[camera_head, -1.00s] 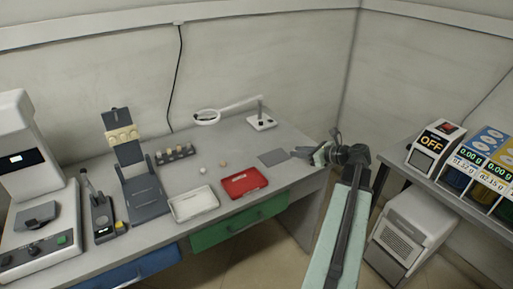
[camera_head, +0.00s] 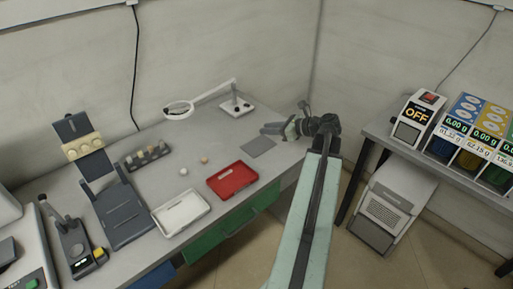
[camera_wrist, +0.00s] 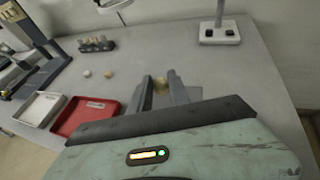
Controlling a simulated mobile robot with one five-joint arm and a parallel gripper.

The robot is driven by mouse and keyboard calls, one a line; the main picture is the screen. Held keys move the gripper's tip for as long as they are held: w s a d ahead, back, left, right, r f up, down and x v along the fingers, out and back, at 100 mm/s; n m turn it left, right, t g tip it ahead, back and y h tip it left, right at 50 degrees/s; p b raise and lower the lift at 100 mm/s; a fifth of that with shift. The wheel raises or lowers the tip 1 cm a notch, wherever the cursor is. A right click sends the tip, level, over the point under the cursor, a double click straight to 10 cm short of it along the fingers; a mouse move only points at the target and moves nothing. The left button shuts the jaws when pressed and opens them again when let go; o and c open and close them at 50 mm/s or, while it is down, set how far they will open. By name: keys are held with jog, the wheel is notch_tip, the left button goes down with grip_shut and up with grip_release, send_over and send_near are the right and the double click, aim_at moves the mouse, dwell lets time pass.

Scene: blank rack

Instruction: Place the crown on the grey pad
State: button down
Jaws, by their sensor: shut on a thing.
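My gripper (camera_head: 268,129) is at the right end of the bench, just behind the grey pad (camera_head: 258,147) in the head view. In the wrist view my gripper (camera_wrist: 160,83) is shut on a small tan thing, the crown (camera_wrist: 161,86), which shows between the two dark fingers. The crown is too small to make out in the head view. The pad is a flat dark grey square and looks bare in the head view. I cannot tell the exact height of the fingers above the bench.
A red tray (camera_head: 232,181) and a white tray (camera_head: 181,212) lie at the bench's front edge. A white ball-like piece (camera_head: 183,171) and a tan one (camera_head: 204,159) lie behind them. A magnifier lamp (camera_head: 237,105) stands behind the pad. A dark rack (camera_head: 147,156) is further left.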

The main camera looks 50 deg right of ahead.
jog(key=s+f+b, duration=0.3)
jog(key=s, duration=1)
jog(key=b, duration=0.1)
send_over(261, 146)
jog(key=shift+f+n+y, duration=0.3)
jog(key=shift+f+y, duration=0.1)
jog(key=shift+f, duration=0.5)
notch_tip(261, 146, down, 4)
jog(key=b, duration=0.4)
jog(key=shift+r, duration=0.25)
jog(key=shift+f, duration=0.25)
jog(key=c, duration=1.2)
grip_release()
jog(key=shift+r, duration=0.1)
jog(key=shift+c, duration=0.2)
jog(key=shift+r, duration=0.1)
